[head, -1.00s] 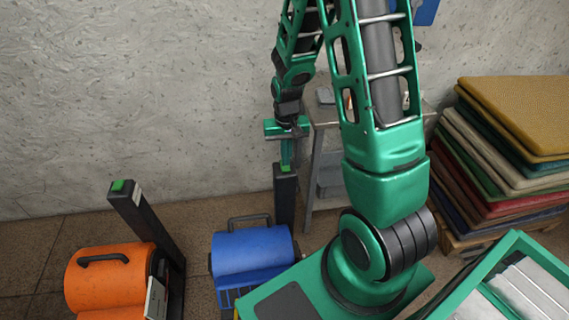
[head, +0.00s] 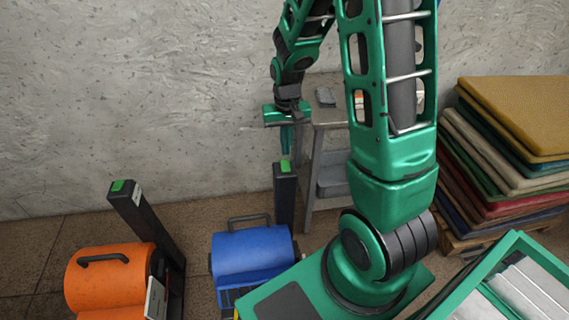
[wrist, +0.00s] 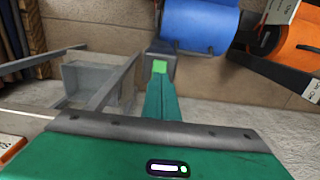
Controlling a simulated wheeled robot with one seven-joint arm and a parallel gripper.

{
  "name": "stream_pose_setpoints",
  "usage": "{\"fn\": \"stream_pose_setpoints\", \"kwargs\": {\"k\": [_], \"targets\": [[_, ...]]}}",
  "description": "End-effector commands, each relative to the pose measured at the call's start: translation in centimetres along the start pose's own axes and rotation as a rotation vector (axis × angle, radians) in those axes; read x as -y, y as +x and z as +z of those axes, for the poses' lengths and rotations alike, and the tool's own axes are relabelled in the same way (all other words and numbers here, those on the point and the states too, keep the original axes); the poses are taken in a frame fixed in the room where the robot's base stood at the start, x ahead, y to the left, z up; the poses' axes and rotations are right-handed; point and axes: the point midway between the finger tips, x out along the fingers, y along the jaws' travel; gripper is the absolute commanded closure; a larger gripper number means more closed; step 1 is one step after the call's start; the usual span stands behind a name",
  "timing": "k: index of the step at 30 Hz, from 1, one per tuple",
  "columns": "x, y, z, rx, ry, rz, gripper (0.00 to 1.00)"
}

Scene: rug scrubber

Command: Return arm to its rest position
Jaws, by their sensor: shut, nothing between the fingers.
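My arm rises from its base and bends down at the back to my green gripper (head: 286,148). The gripper points down with its fingers closed together and nothing between them. It hangs above the dark post (head: 285,190) with a green button on top, behind the blue scrubber tank (head: 253,251). In the head view a gap shows between the fingertips and the button. In the wrist view the closed fingers (wrist: 160,95) point toward the green button (wrist: 159,67) and overlap part of the post.
An orange scrubber (head: 105,280) with its own green-topped post (head: 135,215) stands at left. A grey stand (head: 325,118) holding small items is right of my gripper. Stacked rugs (head: 515,120) sit on a pallet at right. A grey wall (head: 130,90) rises behind.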

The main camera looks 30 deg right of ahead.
Motion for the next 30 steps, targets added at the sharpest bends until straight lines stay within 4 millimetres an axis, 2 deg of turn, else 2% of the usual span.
{"fn": "stream_pose_setpoints", "kwargs": {"k": [11, 16, 23, 30], "targets": [[-0.2, -0.3, 0.1, -0.002, 0.002, 0.001, 1.0], [-2.1, -3.3, 1.4, -0.012, 0.016, 0.014, 1.0], [-6.4, -9.1, 5.7, -0.016, 0.054, 0.034, 1.0], [-10.1, -13.7, 11.6, -0.012, 0.099, 0.033, 1.0]]}}
